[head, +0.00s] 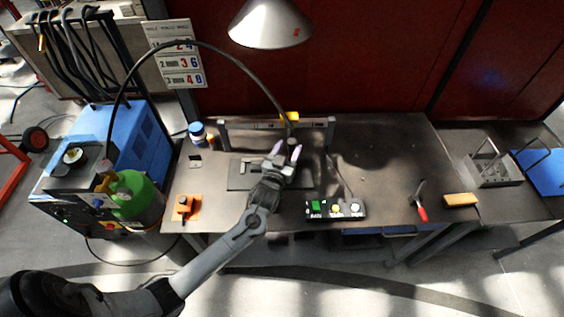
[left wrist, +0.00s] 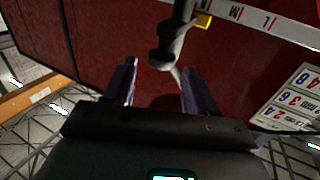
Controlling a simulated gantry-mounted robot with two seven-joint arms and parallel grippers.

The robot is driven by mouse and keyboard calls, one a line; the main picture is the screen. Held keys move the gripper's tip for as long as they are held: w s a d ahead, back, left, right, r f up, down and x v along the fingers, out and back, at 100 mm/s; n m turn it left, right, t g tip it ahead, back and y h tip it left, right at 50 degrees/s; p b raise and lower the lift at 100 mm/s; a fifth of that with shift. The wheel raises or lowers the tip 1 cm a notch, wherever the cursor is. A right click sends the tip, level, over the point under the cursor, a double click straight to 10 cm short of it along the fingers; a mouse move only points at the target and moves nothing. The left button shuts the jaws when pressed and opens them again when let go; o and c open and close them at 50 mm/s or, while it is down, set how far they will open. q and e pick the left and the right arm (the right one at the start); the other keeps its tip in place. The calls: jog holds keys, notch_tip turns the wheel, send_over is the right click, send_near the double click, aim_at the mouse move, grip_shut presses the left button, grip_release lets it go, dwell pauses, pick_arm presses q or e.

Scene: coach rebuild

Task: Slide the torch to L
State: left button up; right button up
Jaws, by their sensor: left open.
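The torch (head: 291,141) is a dark welding torch on a black cable, hanging at a yellow carriage (head: 291,117) on the rail (head: 240,124). The carriage is a little right of the rail's middle. In the left wrist view the torch (left wrist: 163,57) points down between my fingers, and the yellow piece (left wrist: 203,20) is beside the letter M on the scale, on the side away from L (left wrist: 268,20). My left gripper (head: 285,152) is open, with a finger on each side of the torch; I cannot tell whether either touches. It also shows in the left wrist view (left wrist: 160,85). My right gripper is out of view.
A button box (head: 335,209) stands at the bench's front. A red-handled tool (head: 420,205) and a yellow block (head: 460,200) lie at right. A blue-capped bottle (head: 197,133) and orange item (head: 184,206) are at left. A lamp (head: 270,25) hangs above; the bench's right middle is clear.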

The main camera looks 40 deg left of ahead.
pick_arm(q)
jog(key=v, duration=0.6)
jog(key=shift+s, duration=0.25)
jog(key=shift+d, duration=0.1)
